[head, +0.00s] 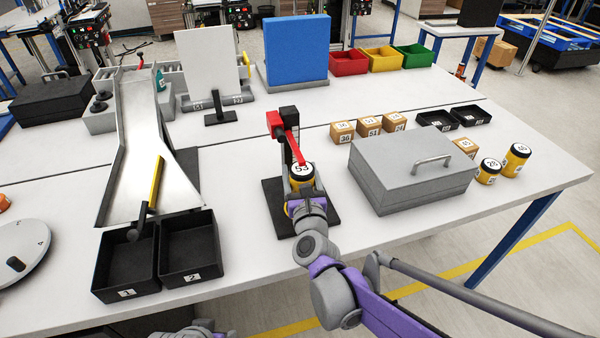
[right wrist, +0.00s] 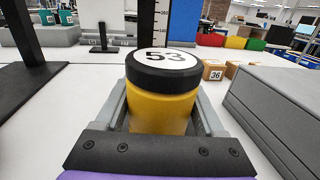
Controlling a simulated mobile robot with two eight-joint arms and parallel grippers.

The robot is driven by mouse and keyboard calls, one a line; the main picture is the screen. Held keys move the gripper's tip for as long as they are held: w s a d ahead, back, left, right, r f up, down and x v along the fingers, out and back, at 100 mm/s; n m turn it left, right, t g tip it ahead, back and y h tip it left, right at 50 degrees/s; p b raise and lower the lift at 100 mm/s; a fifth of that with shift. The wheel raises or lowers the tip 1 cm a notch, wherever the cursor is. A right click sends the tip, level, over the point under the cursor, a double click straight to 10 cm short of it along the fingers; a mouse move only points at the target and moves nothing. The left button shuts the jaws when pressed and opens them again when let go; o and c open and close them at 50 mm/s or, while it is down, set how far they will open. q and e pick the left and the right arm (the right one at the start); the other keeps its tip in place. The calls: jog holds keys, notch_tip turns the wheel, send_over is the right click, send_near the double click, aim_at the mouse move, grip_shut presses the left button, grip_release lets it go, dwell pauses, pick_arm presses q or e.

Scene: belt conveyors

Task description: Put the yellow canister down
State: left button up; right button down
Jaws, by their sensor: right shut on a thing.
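The yellow canister (head: 301,173) has a black lid with a white top marked 53. It stands upright between the fingers of my right gripper (head: 304,190). In the right wrist view the canister (right wrist: 162,95) fills the space between the two grey fingers (right wrist: 163,115), which are shut on it. It is over the black base plate (head: 274,208) of a stand with a red arm (head: 291,146). The red arm's end is beside the lid; I cannot tell if they touch. Whether the canister's bottom rests on the plate is hidden.
A grey case (head: 412,178) with a handle stands to the right. Beyond it are two more yellow canisters (head: 488,171) (head: 515,160) and small numbered boxes (head: 368,125). Two black bins (head: 190,250) and a chute (head: 138,150) stand to the left.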

jog(key=shift+f, duration=0.15)
grip_release()
jog(key=shift+r, duration=0.3)
jog(key=s+d, duration=0.2)
jog(key=s, duration=1)
jog(key=shift+f, duration=0.1)
